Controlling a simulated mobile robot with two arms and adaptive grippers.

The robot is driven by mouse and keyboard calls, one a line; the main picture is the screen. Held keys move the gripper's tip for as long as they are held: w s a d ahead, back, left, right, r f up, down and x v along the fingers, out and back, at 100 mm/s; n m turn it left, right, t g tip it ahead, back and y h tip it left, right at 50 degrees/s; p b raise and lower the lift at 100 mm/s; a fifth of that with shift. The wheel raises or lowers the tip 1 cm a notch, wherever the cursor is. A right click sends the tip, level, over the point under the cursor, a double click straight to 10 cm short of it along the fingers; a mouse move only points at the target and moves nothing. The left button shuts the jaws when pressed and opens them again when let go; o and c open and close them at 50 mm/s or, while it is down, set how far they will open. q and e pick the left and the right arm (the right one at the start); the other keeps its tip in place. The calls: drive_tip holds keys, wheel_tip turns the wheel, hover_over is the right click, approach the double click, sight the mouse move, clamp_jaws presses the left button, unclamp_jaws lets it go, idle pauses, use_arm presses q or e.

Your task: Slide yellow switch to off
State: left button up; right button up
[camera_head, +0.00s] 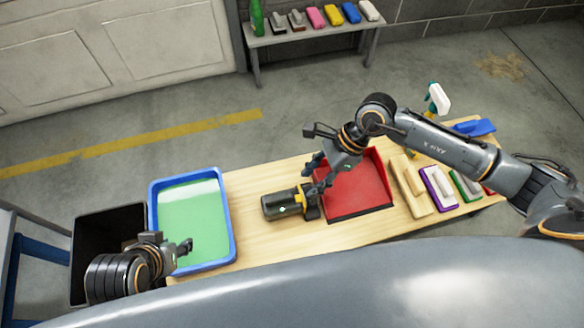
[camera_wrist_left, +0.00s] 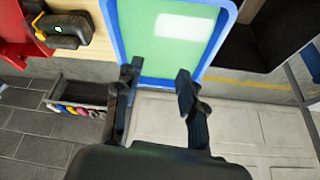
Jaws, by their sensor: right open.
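A dark device with a green light (camera_head: 283,205) lies on the wooden table, left of the red tray. Its yellow switch (camera_head: 300,198) is at its right end; whether it is on or off cannot be told. The device (camera_wrist_left: 70,30) and the yellow switch (camera_wrist_left: 39,27) also show in the left wrist view, at the top left. My right gripper (camera_head: 316,176) is open, beside the device's right end; contact is unclear. My left gripper (camera_head: 187,247) is over the front of the blue-rimmed tray. Its two fingers (camera_wrist_left: 157,83) are apart and empty in the left wrist view.
The red tray (camera_head: 372,190) lies right of the device. The blue-rimmed tray (camera_head: 231,225) with a green inside is at left, next to a black bin (camera_head: 88,235). Several pads and a spray bottle (camera_head: 437,98) stand at right. Bare wood (camera_head: 258,238) lies in front of the device.

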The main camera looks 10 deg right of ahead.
drive_tip(key=w+d+h, duration=0.1)
drive_tip(key=w+d, duration=0.2)
drive_tip(key=d, duration=0.1)
drive_tip(key=b, duration=0.1)
approach(299, 198)
drive_tip(key=shift+n+t, duration=0.3)
drive_tip(key=b+x, duration=0.1)
drive_tip(key=x, duration=0.2)
drive_tip(key=b+x, duration=0.1)
drive_tip(key=x, duration=0.3)
drive_tip(key=shift+s+a+f, duration=0.15)
drive_tip(key=shift+s, duration=0.1)
drive_tip(key=shift+a+f, duration=0.1)
drive_tip(key=shift+f, duration=0.15)
use_arm(q)
drive_tip(key=w+d+r+t, duration=0.2)
drive_tip(key=w+t, duration=0.2)
drive_tip(key=w, duration=0.3)
drive_tip(key=shift+r+h, duration=0.15)
drive_tip(key=shift+h, duration=0.25)
drive_tip(key=shift+w, duration=0.1)
use_arm(e)
drive_tip(key=shift+c, duration=0.5)
clamp_jaws()
